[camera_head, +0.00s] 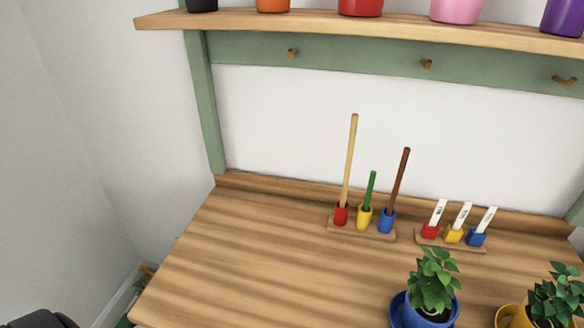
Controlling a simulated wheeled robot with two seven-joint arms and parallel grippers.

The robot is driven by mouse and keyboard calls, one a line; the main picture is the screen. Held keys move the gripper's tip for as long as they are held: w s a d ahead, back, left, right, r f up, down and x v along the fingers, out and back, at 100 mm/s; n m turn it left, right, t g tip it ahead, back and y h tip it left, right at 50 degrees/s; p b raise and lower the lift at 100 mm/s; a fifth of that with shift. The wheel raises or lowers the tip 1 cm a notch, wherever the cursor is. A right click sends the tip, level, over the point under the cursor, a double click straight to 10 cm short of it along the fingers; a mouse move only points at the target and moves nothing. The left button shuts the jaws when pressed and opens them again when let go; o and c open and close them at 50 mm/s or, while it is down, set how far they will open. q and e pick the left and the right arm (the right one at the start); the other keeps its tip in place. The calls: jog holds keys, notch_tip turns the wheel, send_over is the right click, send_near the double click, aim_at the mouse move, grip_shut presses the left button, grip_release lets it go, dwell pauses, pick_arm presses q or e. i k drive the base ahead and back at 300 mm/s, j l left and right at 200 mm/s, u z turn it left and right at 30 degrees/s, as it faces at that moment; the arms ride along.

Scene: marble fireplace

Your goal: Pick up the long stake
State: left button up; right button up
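Three stakes stand upright, leaning slightly to the right, in small cups on a wooden holder (362,233) at the back of the table. The longest, a pale tan stake (350,160), is in the red cup (341,215) at the left. A short green stake (369,190) is in the yellow cup (364,217) in the middle. A brown stake (400,178) of middle length is in the blue cup (387,221) at the right. Neither of my grippers is in view. A dark rounded part of mine shows at the lower left corner, away from the stakes.
White labels (462,215) stand in a second holder (450,244) to the right. Potted plants in a blue pot (423,318) and a yellow pot (513,317) are at front right. A shelf (325,24) with colored pots and hooks is above. The table's left half (240,260) is clear.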

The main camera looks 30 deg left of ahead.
aim_at(355, 117)
jog(key=u, duration=0.7)
